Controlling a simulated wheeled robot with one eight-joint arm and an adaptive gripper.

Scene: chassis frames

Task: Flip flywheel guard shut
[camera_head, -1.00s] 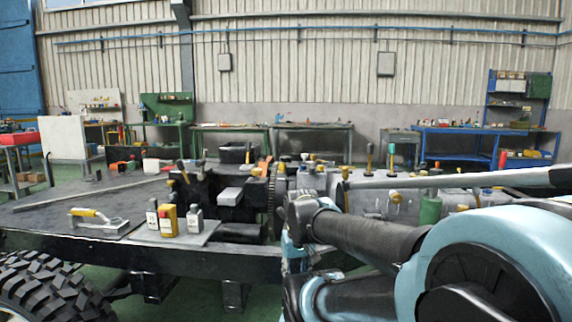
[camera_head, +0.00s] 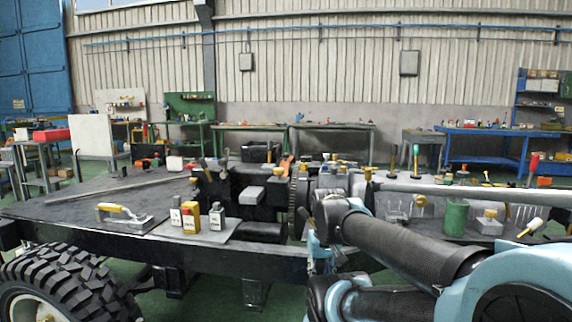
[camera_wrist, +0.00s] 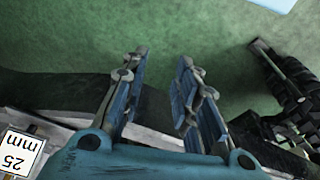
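The toothed flywheel (camera_head: 298,196) stands upright on the chassis, left of my forearm in the head view. A small orange part (camera_head: 286,164) sits at its top; I cannot tell if this is the guard, and no guard shows clearly. My gripper (camera_wrist: 163,57) shows in the wrist view with its two blue fingers apart and nothing between them. It points over green floor beside a dark chassis edge. In the head view, my arm comes in from the right and partly hides the chassis behind it; the flywheel is clear of the gripper in the wrist view.
A dark deck holds a yellow-handled tool (camera_head: 123,212) and several small bottles (camera_head: 191,217). A large tyre (camera_head: 58,285) stands at lower left. A green canister (camera_head: 456,218) is behind my arm. A "25 mm" label (camera_wrist: 20,153) shows in the wrist view. Workbenches line the wall.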

